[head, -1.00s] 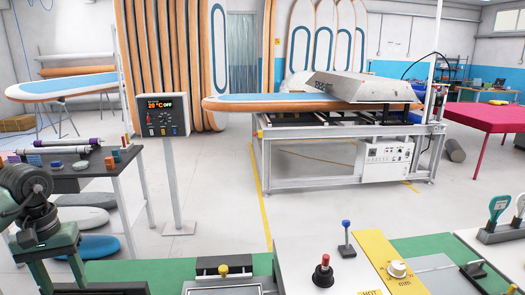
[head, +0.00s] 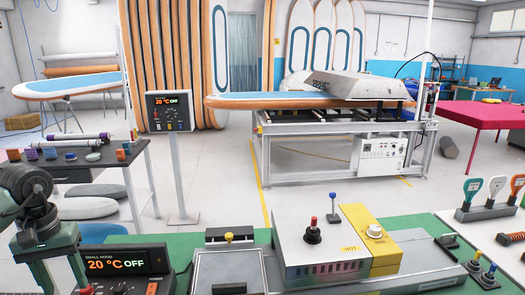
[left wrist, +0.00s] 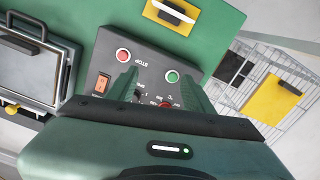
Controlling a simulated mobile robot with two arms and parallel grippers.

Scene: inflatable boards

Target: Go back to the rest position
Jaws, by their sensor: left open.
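My left arm comes in at the lower left of the head view, with its gripper low at the picture's edge, beside a small-hood control box (head: 125,265) reading 20 °C OFF. In the left wrist view my left gripper (left wrist: 160,85) is open, its two green fingers apart over the box's dark panel (left wrist: 150,52). I see nothing held between them. The panel has a red STOP button (left wrist: 123,55), a green button (left wrist: 172,76) and an orange switch (left wrist: 102,82). Whether the fingertips touch the panel I cannot tell. My right gripper is not in view.
A side table (head: 125,160) stands left. Open floor (head: 225,170) lies beyond, before a large board machine (head: 330,155).

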